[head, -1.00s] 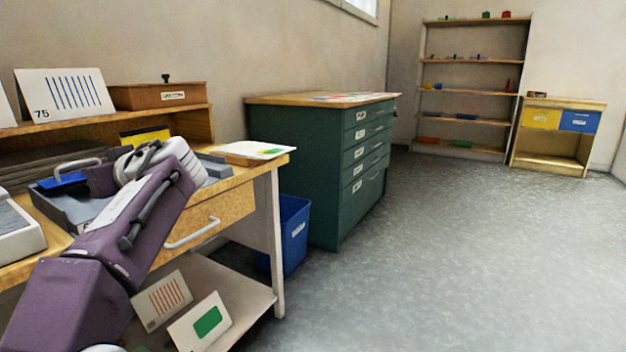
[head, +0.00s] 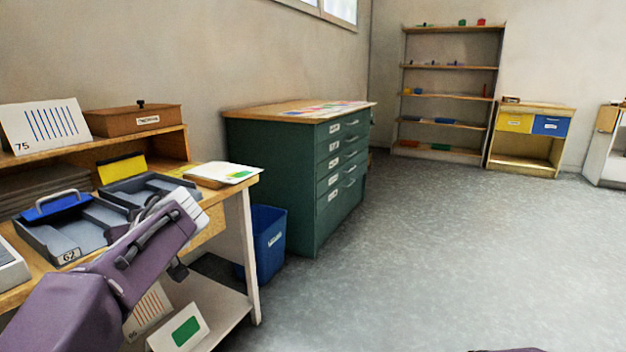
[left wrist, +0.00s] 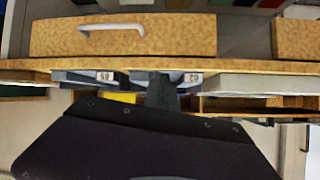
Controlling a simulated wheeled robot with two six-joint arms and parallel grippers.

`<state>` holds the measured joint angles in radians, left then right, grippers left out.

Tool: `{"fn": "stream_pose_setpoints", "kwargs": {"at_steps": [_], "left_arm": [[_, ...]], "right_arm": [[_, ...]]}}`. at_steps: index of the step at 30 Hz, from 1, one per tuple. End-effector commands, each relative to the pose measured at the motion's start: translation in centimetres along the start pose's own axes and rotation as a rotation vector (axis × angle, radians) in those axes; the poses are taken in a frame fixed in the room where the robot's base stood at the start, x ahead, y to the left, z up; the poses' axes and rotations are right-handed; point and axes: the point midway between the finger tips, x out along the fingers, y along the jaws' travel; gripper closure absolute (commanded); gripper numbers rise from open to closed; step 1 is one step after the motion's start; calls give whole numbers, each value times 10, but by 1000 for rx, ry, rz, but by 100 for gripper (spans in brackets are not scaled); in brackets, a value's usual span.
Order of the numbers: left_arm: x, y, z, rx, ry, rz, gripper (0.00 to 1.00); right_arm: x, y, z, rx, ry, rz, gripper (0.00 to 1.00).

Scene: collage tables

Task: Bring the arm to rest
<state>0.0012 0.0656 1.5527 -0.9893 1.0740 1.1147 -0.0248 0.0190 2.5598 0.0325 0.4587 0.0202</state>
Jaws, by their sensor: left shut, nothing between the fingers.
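My left arm (head: 135,270) is purple and reaches in from the lower left, in front of the wooden desk (head: 238,183). Its pale wrist covers part of the desk's front. In the left wrist view my left gripper (left wrist: 163,93) is shut and empty, its dark fingers seen against the desk edge and trays. That view shows the desk upside down, with the drawer (left wrist: 125,36) and its handle above the fingers. Whether the fingers touch the desk cannot be told. My right gripper is out of view; only a sliver of purple shows at the bottom edge.
Grey trays (head: 62,243), a wooden box (head: 135,120) and a card marked 75 (head: 45,125) stand on the desk. A blue bin (head: 265,240) and green drawer cabinet (head: 270,150) stand beyond. Open floor (head: 430,240) lies to the right.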

Motion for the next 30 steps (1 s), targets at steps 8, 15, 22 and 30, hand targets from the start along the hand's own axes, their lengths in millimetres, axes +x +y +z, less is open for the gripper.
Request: {"fn": "stream_pose_setpoints", "kwargs": {"at_steps": [8,15,22,30], "left_arm": [[-22,20,158,324,-458,193,100],[-75,1,308,511,-800,412,100],[-102,7,344,681,-789,656,100],[-152,-11,260,677,-794,650,100]], "right_arm": [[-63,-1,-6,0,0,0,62],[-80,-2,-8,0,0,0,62],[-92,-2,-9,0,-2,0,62],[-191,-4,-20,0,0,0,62]]}}
